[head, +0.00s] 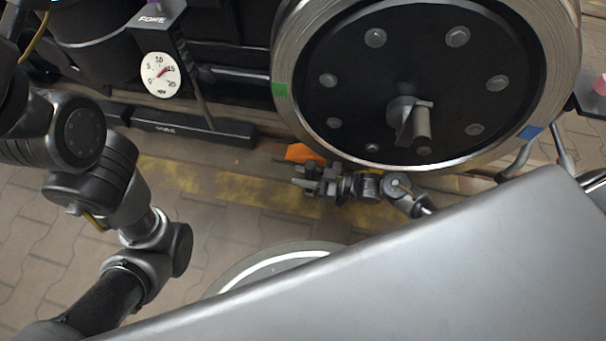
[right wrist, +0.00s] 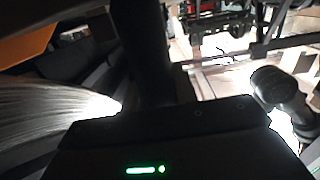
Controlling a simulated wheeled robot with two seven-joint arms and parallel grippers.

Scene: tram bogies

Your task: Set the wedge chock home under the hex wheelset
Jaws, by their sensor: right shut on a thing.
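The large steel wheel (head: 405,85) with a dark disc and several hex bolts fills the upper right of the head view. Its bright rim shows at the left of the right wrist view (right wrist: 50,110). An orange wedge chock (head: 303,153) sits at the wheel's lower left edge, partly hidden by the rim. An orange face shows in the wrist view's upper left corner (right wrist: 25,32). My right gripper (head: 308,180) is low beside the wheel and shut on the chock. Whether the chock touches the wheel is unclear. My left gripper is out of view.
A round dial gauge (head: 160,75) and a black bar (head: 195,127) stand left of the wheel. A worn yellow strip (head: 215,185) runs along the paved floor (head: 225,225). The floor left of my right gripper is clear.

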